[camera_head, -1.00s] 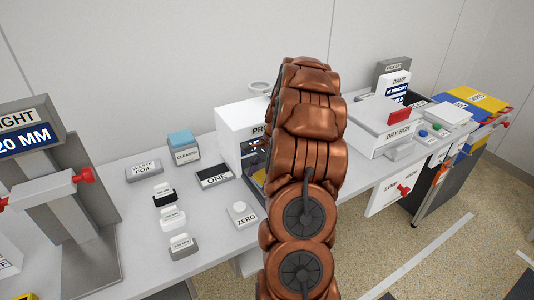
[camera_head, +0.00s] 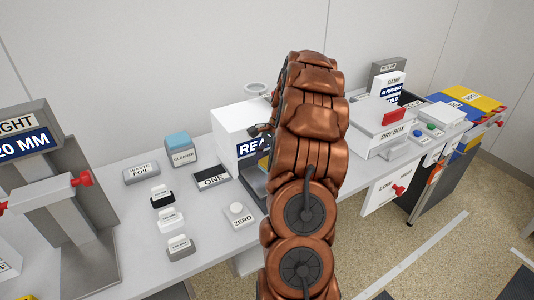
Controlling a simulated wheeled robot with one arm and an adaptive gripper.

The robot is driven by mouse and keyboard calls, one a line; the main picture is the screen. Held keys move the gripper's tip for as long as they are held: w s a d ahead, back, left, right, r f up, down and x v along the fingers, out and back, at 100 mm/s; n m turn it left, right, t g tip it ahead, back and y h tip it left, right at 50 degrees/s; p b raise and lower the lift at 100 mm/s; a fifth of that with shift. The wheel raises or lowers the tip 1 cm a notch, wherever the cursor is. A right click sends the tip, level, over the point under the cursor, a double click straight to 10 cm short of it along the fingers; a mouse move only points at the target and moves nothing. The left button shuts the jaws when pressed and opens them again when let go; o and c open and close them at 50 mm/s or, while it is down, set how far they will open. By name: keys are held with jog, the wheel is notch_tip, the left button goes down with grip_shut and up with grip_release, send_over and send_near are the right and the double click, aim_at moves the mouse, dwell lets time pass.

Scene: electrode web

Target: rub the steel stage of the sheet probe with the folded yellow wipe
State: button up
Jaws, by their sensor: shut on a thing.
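The sheet probe (camera_head: 229,127) is a white box on the bench with a blue panel reading "REA", the rest cut off by my arm. Its grey lower part (camera_head: 250,187) shows at the foot of the panel; the steel stage there is mostly hidden. Only a dark piece of my gripper (camera_head: 262,130) shows left of my copper arm, in front of the probe's upper front. A small patch of the yellow wipe (camera_head: 263,162) shows below it, at the arm's edge. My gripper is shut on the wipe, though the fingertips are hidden. I cannot tell whether the wipe touches the stage.
Left of the probe are the cleaner block (camera_head: 181,150), the "ONE" display (camera_head: 211,178), the waste foil tray (camera_head: 141,172), the zero button (camera_head: 238,214) and several small weights. A tall stand (camera_head: 70,200) is far left. The dry box (camera_head: 382,127) stands right of my arm.

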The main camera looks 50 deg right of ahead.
jog(key=shift+r+p, duration=0.4)
jog(key=shift+r, duration=1.3)
